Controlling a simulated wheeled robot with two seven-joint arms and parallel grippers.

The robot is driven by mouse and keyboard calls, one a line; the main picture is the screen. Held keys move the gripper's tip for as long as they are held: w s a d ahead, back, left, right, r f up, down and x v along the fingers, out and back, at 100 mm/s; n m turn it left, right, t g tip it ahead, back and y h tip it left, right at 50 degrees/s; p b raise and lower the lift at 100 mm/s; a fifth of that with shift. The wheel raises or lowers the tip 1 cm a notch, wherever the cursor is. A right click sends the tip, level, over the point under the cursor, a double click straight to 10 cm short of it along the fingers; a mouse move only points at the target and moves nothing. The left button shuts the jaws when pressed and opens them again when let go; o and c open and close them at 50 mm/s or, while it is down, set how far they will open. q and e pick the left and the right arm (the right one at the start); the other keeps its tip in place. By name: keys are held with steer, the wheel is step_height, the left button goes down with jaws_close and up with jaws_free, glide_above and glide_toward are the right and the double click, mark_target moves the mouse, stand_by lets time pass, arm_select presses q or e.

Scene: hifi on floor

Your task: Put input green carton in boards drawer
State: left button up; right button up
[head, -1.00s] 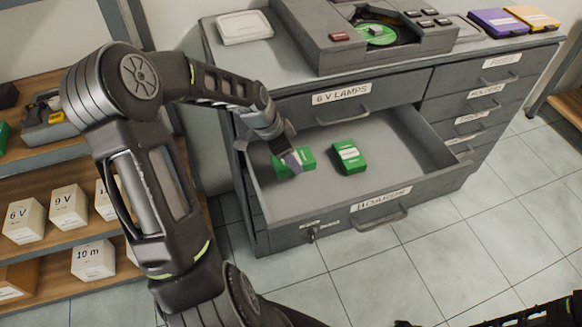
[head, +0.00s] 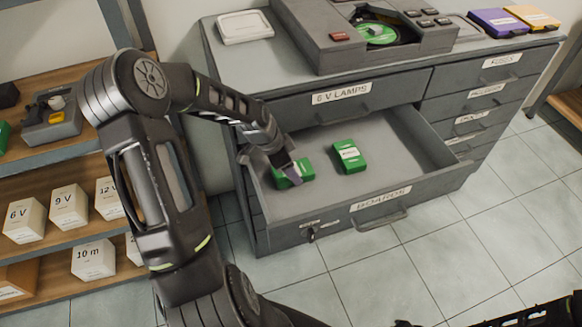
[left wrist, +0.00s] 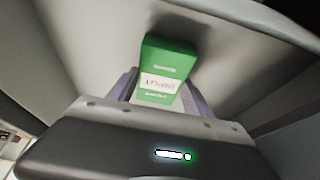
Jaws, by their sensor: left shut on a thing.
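The boards drawer (head: 330,214) is pulled open; its front label reads "BOARDS". My left gripper (head: 288,172) reaches into it from the left and is shut on a green carton (head: 303,170). In the left wrist view this carton (left wrist: 167,68) sits between the fingers, its white label upside down and hard to read. The carton is low inside the drawer, at its left part; I cannot tell whether it touches the drawer floor. A second green carton (head: 349,156) with a white label lies in the drawer to the right, apart from the held one. My right gripper is not in view.
The grey cabinet (head: 400,80) has a closed "6 V LAMPS" drawer (head: 345,97) above the open one. A hi-fi unit (head: 375,40) stands on top. Shelves with white boxes (head: 68,207) are at the left. The drawer's right part is clear.

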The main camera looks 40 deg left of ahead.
arm_select(q)
steer(key=shift+f, duration=0.2)
steer(key=o, duration=1.5)
steer(key=shift+r, duration=0.1)
steer(key=shift+c, duration=0.2)
steer(key=v, duration=1.2)
steer(key=shift+r+p, duration=0.2)
steer(key=shift+p, duration=0.15)
